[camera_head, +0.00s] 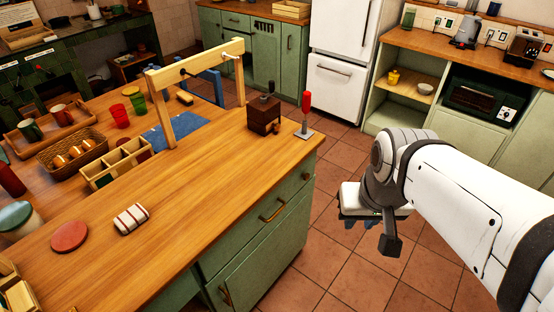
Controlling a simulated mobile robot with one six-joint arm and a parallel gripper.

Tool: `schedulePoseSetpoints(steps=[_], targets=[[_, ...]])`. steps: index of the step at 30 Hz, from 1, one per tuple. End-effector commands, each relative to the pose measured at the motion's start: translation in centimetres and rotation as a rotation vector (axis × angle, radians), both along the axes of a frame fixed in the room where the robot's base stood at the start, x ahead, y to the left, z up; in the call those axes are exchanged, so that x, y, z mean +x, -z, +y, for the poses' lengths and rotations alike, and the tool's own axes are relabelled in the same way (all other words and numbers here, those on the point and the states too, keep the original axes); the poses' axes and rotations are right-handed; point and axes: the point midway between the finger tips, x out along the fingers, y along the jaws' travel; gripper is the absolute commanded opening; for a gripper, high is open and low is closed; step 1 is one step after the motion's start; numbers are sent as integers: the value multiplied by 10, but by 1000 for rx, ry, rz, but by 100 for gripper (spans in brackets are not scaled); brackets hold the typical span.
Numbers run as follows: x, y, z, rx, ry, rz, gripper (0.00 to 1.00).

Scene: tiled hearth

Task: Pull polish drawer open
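The green island has a drawer (255,233) under its wooden top, with a brass handle (272,210). The drawer front looks flush with the cabinet, so it appears shut. I see no label, so I cannot tell if this is the polish drawer. A door with another brass handle (225,295) is below it. My gripper (357,220) is to the right of the island, apart from the drawer handle, over the floor. Its dark fingers are small and partly hidden under the white wrist, so I cannot tell whether they are open.
On the worktop (210,180) are a wooden grinder (264,115), a red-handled lever (306,112), a striped cloth (131,219) and a wooden rack (160,110). The tiled floor (330,255) before the drawer is clear. A white fridge (335,80) and green counters stand behind.

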Motion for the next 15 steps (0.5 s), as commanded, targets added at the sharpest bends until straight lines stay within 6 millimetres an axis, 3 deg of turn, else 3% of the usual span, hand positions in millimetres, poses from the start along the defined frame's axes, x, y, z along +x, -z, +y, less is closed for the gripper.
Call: schedulePoseSetpoints(steps=[4, 8, 15], targets=[[3, 48, 15, 116, -12, 67, 25], [12, 105, 49, 316, -11, 145, 25], [55, 189, 108, 747, 35, 182, 25]])
